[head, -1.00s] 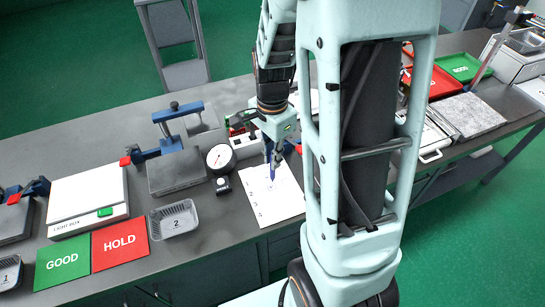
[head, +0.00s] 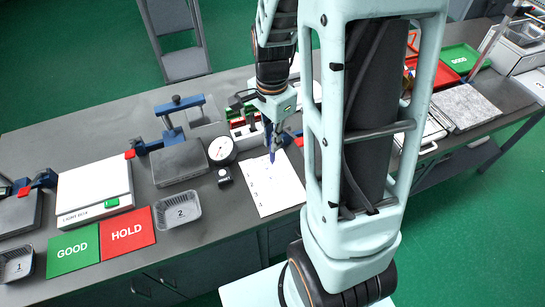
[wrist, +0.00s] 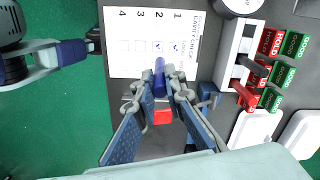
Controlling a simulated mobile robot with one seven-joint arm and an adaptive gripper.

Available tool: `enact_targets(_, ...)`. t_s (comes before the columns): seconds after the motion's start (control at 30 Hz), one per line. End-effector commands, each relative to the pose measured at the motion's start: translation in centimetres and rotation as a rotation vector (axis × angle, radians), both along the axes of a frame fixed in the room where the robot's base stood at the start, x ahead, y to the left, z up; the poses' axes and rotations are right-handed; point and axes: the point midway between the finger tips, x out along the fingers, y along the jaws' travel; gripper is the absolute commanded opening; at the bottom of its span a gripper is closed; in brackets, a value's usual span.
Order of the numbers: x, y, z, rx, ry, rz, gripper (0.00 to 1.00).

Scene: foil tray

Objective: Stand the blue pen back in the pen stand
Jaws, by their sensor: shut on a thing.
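My gripper (head: 270,130) is shut on the blue pen (head: 272,152) above the far part of a white sheet (head: 275,187). In the wrist view the pen (wrist: 160,72) is upright-looking between the fingertips (wrist: 160,88), with one end toward the sheet (wrist: 150,40). The sheet has numbered rows 1 to 3 and beyond, with blue ticks at 1 and 2. I cannot tell whether the pen touches the paper. A small blue object (wrist: 207,96) lies right of the fingers in the wrist view; I cannot tell if it is the pen stand. I cannot otherwise make out the stand.
A white rack of red and black-handled stamps (wrist: 240,62) stands close to the right in the wrist view. A dial gauge (head: 221,150) and grey tray 2 (head: 178,209) are left of the sheet. Green GOOD (head: 72,252) and red HOLD (head: 128,233) mats lie front left.

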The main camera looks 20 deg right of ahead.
Motion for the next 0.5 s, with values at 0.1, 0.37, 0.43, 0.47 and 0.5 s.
enact_targets(0.1, 0.3, 0.1, 0.1, -0.001, 0.000, 0.006, 0.00)
enact_targets(0.37, 5.1, 1.1, 2.3, -0.008, 0.000, 0.120, 0.00)
enact_targets(0.43, 7.0, 1.8, 3.1, -0.009, 0.001, 0.169, 0.00)
enact_targets(0.47, 7.8, 2.0, 3.4, -0.009, 0.002, 0.189, 0.00)
enact_targets(0.5, 8.8, 2.4, 3.8, -0.009, 0.002, 0.217, 0.00)
